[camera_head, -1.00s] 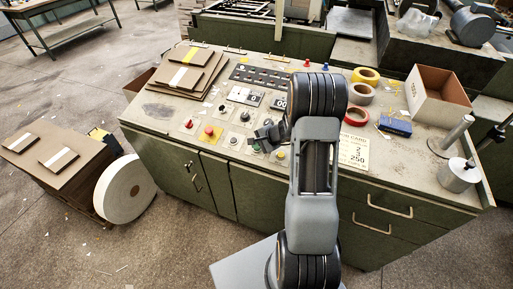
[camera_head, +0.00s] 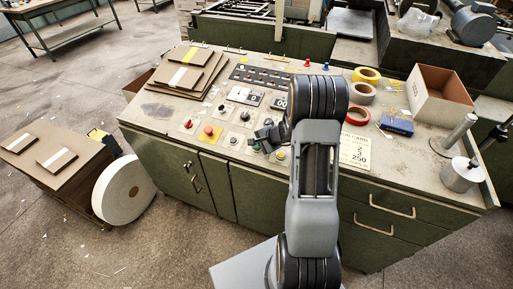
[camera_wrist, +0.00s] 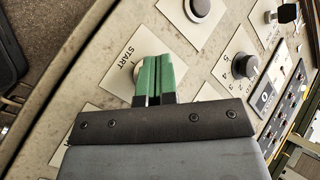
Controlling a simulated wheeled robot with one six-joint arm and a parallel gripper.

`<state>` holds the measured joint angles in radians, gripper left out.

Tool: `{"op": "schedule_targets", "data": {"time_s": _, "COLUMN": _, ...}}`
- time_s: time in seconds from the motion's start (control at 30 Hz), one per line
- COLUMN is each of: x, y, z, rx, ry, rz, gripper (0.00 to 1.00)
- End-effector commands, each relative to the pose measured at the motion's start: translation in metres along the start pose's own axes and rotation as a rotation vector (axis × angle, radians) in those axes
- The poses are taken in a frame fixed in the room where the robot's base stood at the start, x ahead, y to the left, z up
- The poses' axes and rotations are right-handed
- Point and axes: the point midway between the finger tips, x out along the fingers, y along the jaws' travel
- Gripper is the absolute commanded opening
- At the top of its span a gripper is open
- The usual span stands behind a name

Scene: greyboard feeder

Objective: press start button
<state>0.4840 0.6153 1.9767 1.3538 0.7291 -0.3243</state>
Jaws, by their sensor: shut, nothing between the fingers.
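The start button's pale square plate (camera_wrist: 116,78), lettered START, lies on the control desk in the wrist view. A small part of a round pale rim (camera_wrist: 137,69) shows at the left edge of my fingers; the rest of the button is hidden behind them. My gripper (camera_wrist: 155,76) has green fingertips shut together with nothing between them. The fingertips overlap the button in this view; I cannot tell whether they touch it. In the head view my gripper (camera_head: 257,147) is low over the front of the panel.
A red button (camera_head: 208,130) and a dark knob (camera_wrist: 239,66) are near my gripper on the control desk (camera_head: 160,112). A round button (camera_wrist: 200,8) sits on the neighbouring plate. Tape rolls (camera_head: 357,116) and an open carton (camera_head: 440,97) stand at the right.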

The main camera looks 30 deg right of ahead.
Motion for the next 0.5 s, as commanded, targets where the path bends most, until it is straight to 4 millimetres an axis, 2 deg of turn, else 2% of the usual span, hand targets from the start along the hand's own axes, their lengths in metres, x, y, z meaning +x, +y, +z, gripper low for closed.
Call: {"op": "schedule_targets", "data": {"time_s": 0.5, "x": 0.0038, "y": 0.0028, "z": -0.0028, "rx": 0.0, "ry": 0.0, "rz": 0.0, "gripper": 0.0}}
